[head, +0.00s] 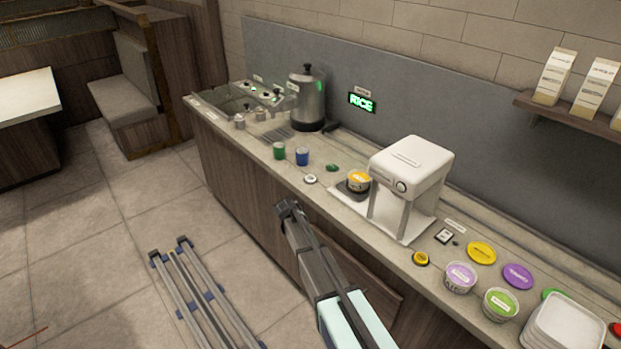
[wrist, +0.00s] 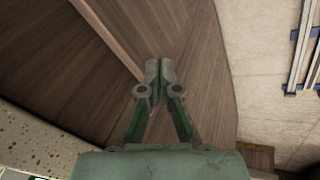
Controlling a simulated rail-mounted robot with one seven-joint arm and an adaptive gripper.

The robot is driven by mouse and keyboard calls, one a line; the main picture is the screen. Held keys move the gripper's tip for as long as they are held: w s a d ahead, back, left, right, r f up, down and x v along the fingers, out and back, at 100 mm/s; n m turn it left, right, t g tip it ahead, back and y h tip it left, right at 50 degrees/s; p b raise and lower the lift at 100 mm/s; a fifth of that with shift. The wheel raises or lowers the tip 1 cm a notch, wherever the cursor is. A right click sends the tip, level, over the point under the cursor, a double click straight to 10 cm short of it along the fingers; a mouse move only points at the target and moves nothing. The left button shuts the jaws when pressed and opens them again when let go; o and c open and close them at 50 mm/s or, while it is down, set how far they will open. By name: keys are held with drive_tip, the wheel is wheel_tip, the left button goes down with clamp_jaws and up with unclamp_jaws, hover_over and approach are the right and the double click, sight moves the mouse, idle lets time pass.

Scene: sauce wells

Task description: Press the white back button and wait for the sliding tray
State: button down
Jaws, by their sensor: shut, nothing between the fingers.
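A small round white button (head: 310,179) lies on the counter top, left of the white machine (head: 412,165). The button does not show in the wrist view.
A yellow button (head: 420,258) and lidded tubs (head: 460,277) are right of the machine. The counter edge (wrist: 45,140) shows at lower left in the wrist view.

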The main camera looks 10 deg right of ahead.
drive_tip(key=w+a+r+t, duration=0.1)
drive_tip(key=w+r, duration=0.3)
drive_tip(key=r, duration=0.1)
drive_tip(key=w+a+r+t, duration=0.1)
drive_tip(key=w+r, duration=0.4)
drive_tip(key=w+a+r, duration=0.1)
drive_tip(key=w+r, duration=0.4)
drive_tip(key=shift+a+r+t+h+p, duration=0.25)
drive_tip(key=shift+r+t+h+p, duration=0.1)
drive_tip(key=shift+t+h+p, duration=0.05)
wheel_tip(320, 180, up, 10)
drive_tip(key=f+m+h, duration=0.1)
drive_tip(key=m+h, duration=0.1)
hover_over(309, 179)
drive_tip(key=shift+w+d+r, duration=0.1)
drive_tip(key=shift+r, duration=0.15)
drive_tip(key=shift+f, duration=0.2)
wheel_tip(309, 179, down, 7)
drive_tip(key=shift+f+b, duration=0.2)
drive_tip(key=shift+b, duration=0.95)
drive_tip(key=shift+f+b, duration=0.35)
drive_tip(key=shift+f, duration=0.2)
drive_tip(key=shift+f, duration=0.15)
drive_tip(key=shift+f+b, duration=0.3)
drive_tip(key=shift+b, duration=0.2)
